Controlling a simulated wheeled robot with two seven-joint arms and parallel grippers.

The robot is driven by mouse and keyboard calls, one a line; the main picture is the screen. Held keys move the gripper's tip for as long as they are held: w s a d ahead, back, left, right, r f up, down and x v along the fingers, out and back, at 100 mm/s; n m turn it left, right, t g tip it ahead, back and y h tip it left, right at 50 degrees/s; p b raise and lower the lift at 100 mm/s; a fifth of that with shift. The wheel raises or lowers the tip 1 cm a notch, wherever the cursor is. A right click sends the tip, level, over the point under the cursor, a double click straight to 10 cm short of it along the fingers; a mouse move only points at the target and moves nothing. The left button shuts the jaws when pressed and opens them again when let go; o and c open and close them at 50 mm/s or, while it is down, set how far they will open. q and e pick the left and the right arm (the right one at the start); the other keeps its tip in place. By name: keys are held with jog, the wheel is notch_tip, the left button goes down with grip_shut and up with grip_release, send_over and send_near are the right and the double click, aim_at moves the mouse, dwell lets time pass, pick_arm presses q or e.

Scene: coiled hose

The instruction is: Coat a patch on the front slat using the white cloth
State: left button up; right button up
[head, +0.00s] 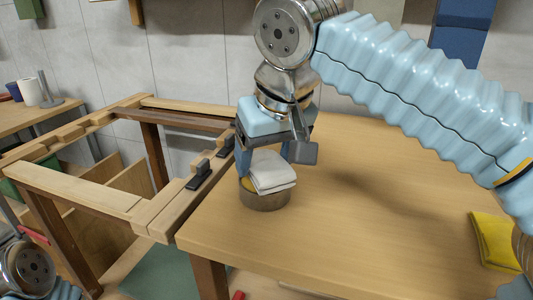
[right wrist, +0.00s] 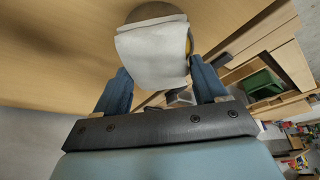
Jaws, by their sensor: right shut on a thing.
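The white cloth (head: 272,172) is a folded pad, gripped between the blue fingers of my right gripper (head: 265,158). It is at the mouth of a round metal tin (head: 264,199) with a yellowish inside, near the table's left edge. I cannot tell whether the cloth touches the contents. In the right wrist view the cloth (right wrist: 153,52) covers most of the tin. A wooden frame stands left of the table; its near pale slat (head: 75,188) seems to be the front slat and is apart from the cloth. My left arm shows at the lower left, its gripper out of view.
The wooden table (head: 370,220) is mostly clear right of the tin. Dark clamps (head: 199,175) sit on the frame's rail beside the table. A yellow folded cloth (head: 494,240) lies at the right. A paper roll (head: 30,92) stands on a back bench.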

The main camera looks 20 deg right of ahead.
aim_at(266, 162)
jog(key=shift+f+b, duration=0.4)
jog(key=shift+f, duration=0.1)
dwell(0.7)
jog(key=shift+f, duration=0.1)
dwell(0.9)
notch_tip(266, 162, up, 3)
jog(key=p, duration=0.3)
notch_tip(266, 162, up, 2)
jog(key=shift+r+p, duration=0.1)
jog(key=shift+p, duration=0.75)
jog(key=shift+r, duration=0.95)
